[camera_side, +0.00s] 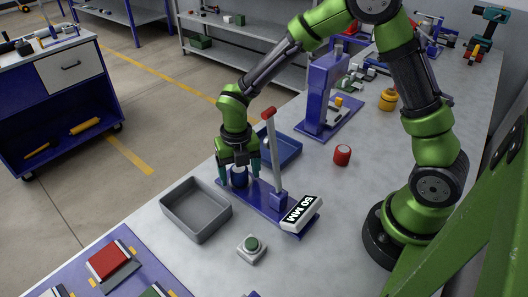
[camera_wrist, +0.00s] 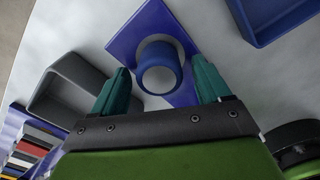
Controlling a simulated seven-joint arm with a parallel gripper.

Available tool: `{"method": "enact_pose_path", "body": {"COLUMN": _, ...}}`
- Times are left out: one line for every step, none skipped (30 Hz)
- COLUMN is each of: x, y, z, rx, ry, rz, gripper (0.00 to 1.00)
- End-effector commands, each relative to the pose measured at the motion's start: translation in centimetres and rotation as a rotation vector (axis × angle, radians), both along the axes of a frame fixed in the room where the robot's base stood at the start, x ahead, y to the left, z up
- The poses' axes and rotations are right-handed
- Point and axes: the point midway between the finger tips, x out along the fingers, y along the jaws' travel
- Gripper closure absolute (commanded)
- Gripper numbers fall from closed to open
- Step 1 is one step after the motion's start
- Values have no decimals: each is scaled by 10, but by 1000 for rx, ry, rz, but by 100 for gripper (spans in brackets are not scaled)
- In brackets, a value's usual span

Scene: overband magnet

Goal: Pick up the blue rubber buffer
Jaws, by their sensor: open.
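The blue rubber buffer (camera_wrist: 160,68) is a short cylinder with a pale grey round top. It stands on a blue base plate (camera_wrist: 127,42). In the side view the buffer (camera_side: 240,180) is partly hidden by my fingers, at the left end of the plate (camera_side: 262,199). My gripper (camera_side: 239,173) points down over it, with teal fingers on either side. In the wrist view my gripper (camera_wrist: 161,70) is open, with the buffer between the fingertips and a visible gap on each side.
A grey lever with a red knob (camera_side: 268,113) rises from the plate close to my gripper, beside a 50 MM block (camera_side: 301,213). A grey tray (camera_side: 183,222) is at front left, a blue tray (camera_side: 287,157) behind. A green button box (camera_side: 252,248) and red cylinder (camera_side: 342,155) stand nearby.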

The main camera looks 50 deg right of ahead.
Motion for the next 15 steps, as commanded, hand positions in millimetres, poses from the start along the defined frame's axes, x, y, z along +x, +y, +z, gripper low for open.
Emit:
{"method": "enact_pose_path", "body": {"x": 0, "y": 0, "z": -1, "rx": 0, "ry": 0, "rz": 0, "gripper": 24}}
{"method": "enact_pose_path", "body": {"x": 0, "y": 0, "z": -2, "rx": 0, "ry": 0, "rz": -1, "gripper": 24}}
{"method": "enact_pose_path", "body": {"x": 0, "y": 0, "z": -1, "rx": 0, "ry": 0, "rz": -1, "gripper": 24}}
{"method": "enact_pose_path", "body": {"x": 0, "y": 0, "z": -1, "rx": 0, "ry": 0, "rz": -1, "gripper": 24}}
{"method": "enact_pose_path", "body": {"x": 0, "y": 0, "z": -1, "rx": 0, "ry": 0, "rz": -1, "gripper": 24}}
{"method": "enact_pose_path", "body": {"x": 0, "y": 0, "z": -1, "rx": 0, "ry": 0, "rz": -1, "gripper": 24}}
{"method": "enact_pose_path", "body": {"x": 0, "y": 0, "z": -1, "rx": 0, "ry": 0, "rz": -1, "gripper": 27}}
{"method": "enact_pose_path", "body": {"x": 0, "y": 0, "z": -1, "rx": 0, "ry": 0, "rz": -1, "gripper": 31}}
{"method": "enact_pose_path", "body": {"x": 0, "y": 0, "z": -1, "rx": 0, "ry": 0, "rz": -1, "gripper": 37}}
{"method": "enact_pose_path", "body": {"x": 0, "y": 0, "z": -1, "rx": 0, "ry": 0, "rz": -1, "gripper": 42}}
{"method": "enact_pose_path", "body": {"x": 0, "y": 0, "z": -1, "rx": -1, "ry": -1, "rz": -1, "gripper": 47}}
{"method": "enact_pose_path", "body": {"x": 0, "y": 0, "z": -1, "rx": 0, "ry": 0, "rz": -1, "gripper": 53}}
{"method": "enact_pose_path", "body": {"x": 0, "y": 0, "z": -1, "rx": -1, "ry": -1, "rz": -1, "gripper": 57}}
{"method": "enact_pose_path", "body": {"x": 0, "y": 0, "z": -1, "rx": -1, "ry": -1, "rz": -1, "gripper": 62}}
{"method": "enact_pose_path", "body": {"x": 0, "y": 0, "z": -1, "rx": -1, "ry": -1, "rz": -1, "gripper": 68}}
